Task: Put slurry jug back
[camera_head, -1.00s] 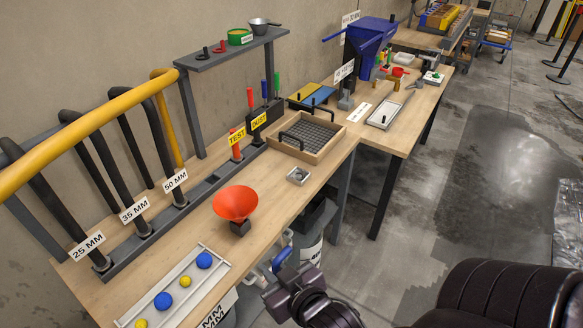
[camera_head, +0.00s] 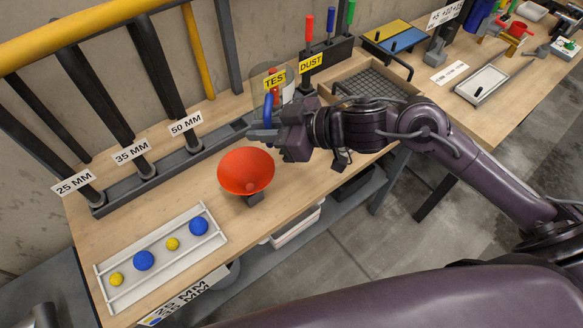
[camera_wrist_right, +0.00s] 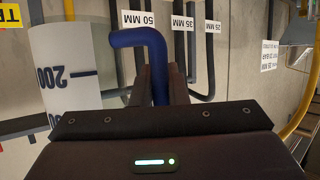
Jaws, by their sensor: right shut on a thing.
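My right gripper (camera_head: 268,126) is shut on the blue handle (camera_head: 265,108) of the slurry jug. The jug (camera_head: 260,82) looks clear and is mostly hidden behind my gripper, near the TEST sign. In the right wrist view the pale jug (camera_wrist_right: 65,75) stands at the left with a 200 mark upside down. Its bent blue handle (camera_wrist_right: 140,38) runs between the fingers of my right gripper (camera_wrist_right: 160,85). My left gripper is not in view. I cannot tell whether the jug touches the bench.
An orange funnel (camera_head: 246,172) stands on the bench just below my gripper. A white tray (camera_head: 150,270) with blue and yellow balls lies at the front left. Black pipes labelled 25, 35 and 50 MM stand behind. A wooden sieve box (camera_head: 375,85) is to the right.

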